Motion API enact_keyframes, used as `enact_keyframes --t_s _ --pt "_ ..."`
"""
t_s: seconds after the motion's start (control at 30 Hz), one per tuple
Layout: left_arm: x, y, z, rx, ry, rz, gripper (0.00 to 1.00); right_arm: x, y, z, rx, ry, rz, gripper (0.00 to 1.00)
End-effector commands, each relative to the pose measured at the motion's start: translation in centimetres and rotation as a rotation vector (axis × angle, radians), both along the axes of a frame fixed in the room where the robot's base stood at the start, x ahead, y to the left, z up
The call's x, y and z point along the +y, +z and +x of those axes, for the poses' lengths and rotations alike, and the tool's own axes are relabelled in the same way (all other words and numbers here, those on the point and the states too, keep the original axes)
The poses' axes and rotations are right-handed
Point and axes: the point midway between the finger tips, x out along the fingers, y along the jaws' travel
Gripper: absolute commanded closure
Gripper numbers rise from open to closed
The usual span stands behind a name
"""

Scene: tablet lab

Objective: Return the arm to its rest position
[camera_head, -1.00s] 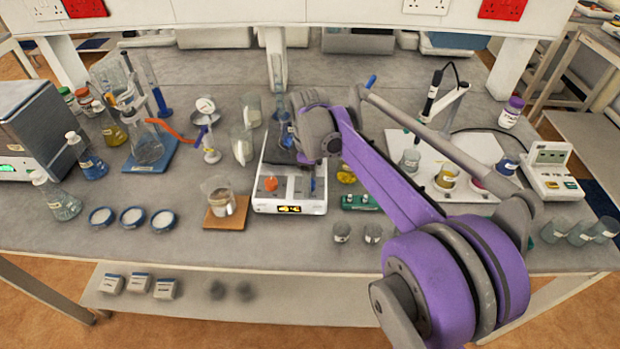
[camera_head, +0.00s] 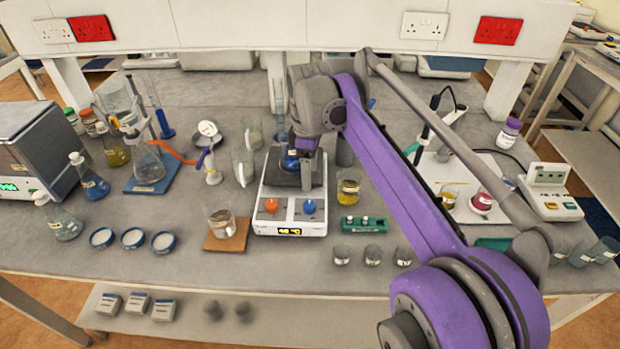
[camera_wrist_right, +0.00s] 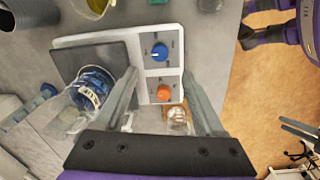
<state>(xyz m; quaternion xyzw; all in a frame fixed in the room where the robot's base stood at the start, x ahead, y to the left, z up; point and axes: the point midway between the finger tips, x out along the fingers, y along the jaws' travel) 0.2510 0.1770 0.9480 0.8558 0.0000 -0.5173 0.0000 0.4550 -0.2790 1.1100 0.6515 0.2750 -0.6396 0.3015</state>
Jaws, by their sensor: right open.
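My right arm, purple and grey, reaches from the lower right over the bench in the head view. Its gripper (camera_head: 306,168) is above the white hotplate stirrer (camera_head: 290,228). In the right wrist view my right gripper (camera_wrist_right: 159,75) is open, with nothing between its fingers; the hotplate's blue and orange knobs show beyond them. The flask (camera_wrist_right: 94,86) is just outside one finger in the wrist view.
A beaker on a wooden board (camera_head: 222,228) stands left of the hotplate. A yellow beaker (camera_head: 348,190) and a green rack (camera_head: 364,224) are right of it. Glassware crowds the left bench. Small beakers (camera_head: 373,254) line the front.

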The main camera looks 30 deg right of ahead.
Motion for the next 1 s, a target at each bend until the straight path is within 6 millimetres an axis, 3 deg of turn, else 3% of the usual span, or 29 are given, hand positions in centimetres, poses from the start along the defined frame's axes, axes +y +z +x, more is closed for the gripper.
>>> enact_keyframes --t_s 0.57,0.77,1.0 --pt "0.0 0.0 0.0 0.0 0.0 0.0 0.5 0.5 -0.3 -0.7 -0.015 -0.026 -0.001 0.29" --pt "0.0 0.0 0.0 0.0 0.0 0.0 0.5 3.6 -2.5 -5.0 -0.123 -0.21 0.009 0.29" --pt "0.0 0.0 0.0 0.0 0.0 0.0 0.5 7.6 -8.5 -13.0 -0.298 -0.518 0.09 0.29"
